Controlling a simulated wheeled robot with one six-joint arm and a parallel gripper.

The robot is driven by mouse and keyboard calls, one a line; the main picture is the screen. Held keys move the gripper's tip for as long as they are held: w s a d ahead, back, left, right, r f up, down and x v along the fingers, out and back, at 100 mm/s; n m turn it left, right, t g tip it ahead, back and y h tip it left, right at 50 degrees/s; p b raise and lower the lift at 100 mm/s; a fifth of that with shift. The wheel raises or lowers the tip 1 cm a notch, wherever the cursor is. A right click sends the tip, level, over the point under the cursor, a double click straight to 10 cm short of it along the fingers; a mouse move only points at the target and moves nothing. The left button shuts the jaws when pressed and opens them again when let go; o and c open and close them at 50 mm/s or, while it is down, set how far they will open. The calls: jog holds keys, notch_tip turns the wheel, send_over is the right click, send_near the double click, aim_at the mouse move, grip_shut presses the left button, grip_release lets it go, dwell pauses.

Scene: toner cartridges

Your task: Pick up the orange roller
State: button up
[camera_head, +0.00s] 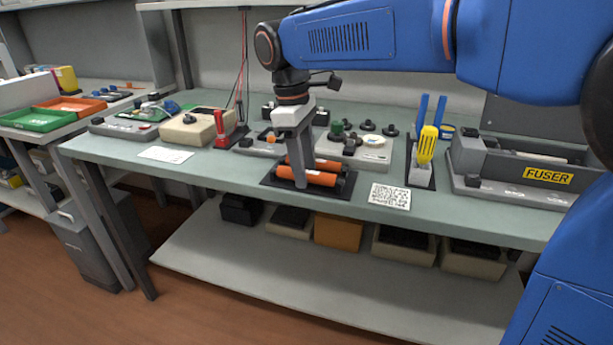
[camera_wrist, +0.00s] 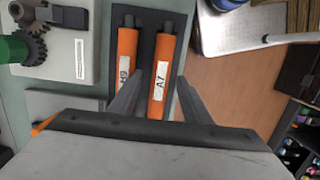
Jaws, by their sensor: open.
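Two orange rollers lie side by side on a black tray (camera_head: 347,190). In the wrist view one carries the label A7 (camera_wrist: 160,60) and the other, to its left, the label H9 (camera_wrist: 126,52). In the head view the front roller (camera_head: 322,178) and the back roller (camera_head: 327,164) are partly hidden by my gripper (camera_head: 298,182). My gripper is open and points down at the rollers. In the wrist view its fingers stand on either side of A7, the left one overlapping H9 in the picture. I cannot tell whether they touch a roller.
A plate with dark gears and a green part (camera_head: 338,127) stands behind the tray. A printed card (camera_head: 390,196) lies to the right. Further right are a yellow-handled tool (camera_head: 427,146) and the grey FUSER unit (camera_head: 515,180). A red tool (camera_head: 223,130) stands to the left.

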jog(key=shift+c, duration=0.6)
grip_shut()
notch_tip(320, 180, up, 10)
dwell(0.7)
